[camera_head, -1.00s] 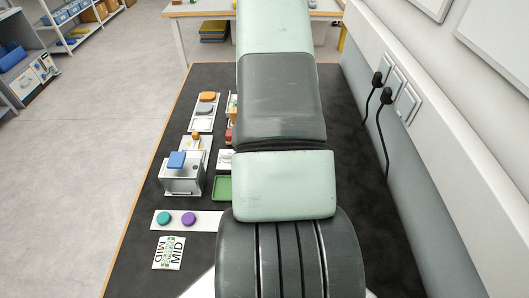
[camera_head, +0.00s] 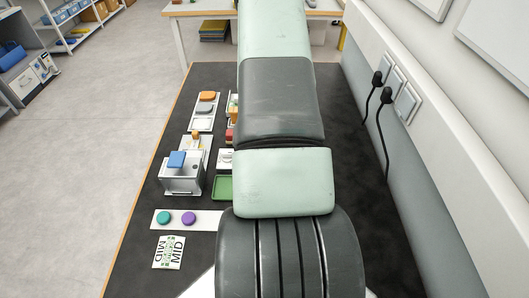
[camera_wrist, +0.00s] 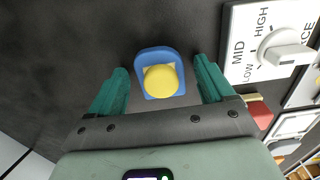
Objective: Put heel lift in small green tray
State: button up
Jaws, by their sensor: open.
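The heel lift (camera_wrist: 143,55) appears to be the blue, D-shaped piece with a round yellow knob on top, lying on the dark mat in the wrist view. My gripper (camera_wrist: 161,68) has its two green fingers spread on either side of this piece, with gaps showing on both sides. Nothing is held. The small green tray (camera_head: 222,188) lies on the mat left of my arm in the head view, its right side partly hidden. In the head view my arm hides the gripper and the blue piece.
A dial panel marked LOW, MID and HIGH (camera_wrist: 243,62) lies right of the gripper. A metal box with a blue top (camera_head: 181,182) stands left of the tray. A white strip with teal and purple discs (camera_head: 203,219) and a MID card (camera_head: 169,253) lie nearer. The mat's right side is clear.

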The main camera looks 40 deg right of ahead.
notch_tip(320, 180, up, 11)
jog(key=shift+r, duration=0.2)
jog(key=shift+o, duration=0.5)
jog(key=shift+r, duration=0.4)
jog(key=f+t+h, duration=0.1)
jog(key=f, duration=0.1)
jog(key=s+a+f+t+h, duration=0.1)
jog(key=f, duration=0.1)
jog(key=a+f+t+h, duration=0.1)
jog(key=f, duration=0.2)
jog(key=shift+s+f, duration=0.1)
jog(key=shift+s, duration=0.05)
jog(key=shift+d+x, duration=0.15)
jog(key=shift+x, duration=1.25)
jog(key=shift+d+x, duration=0.15)
jog(key=shift+x, duration=1.2)
jog(key=shift+c, duration=0.3)
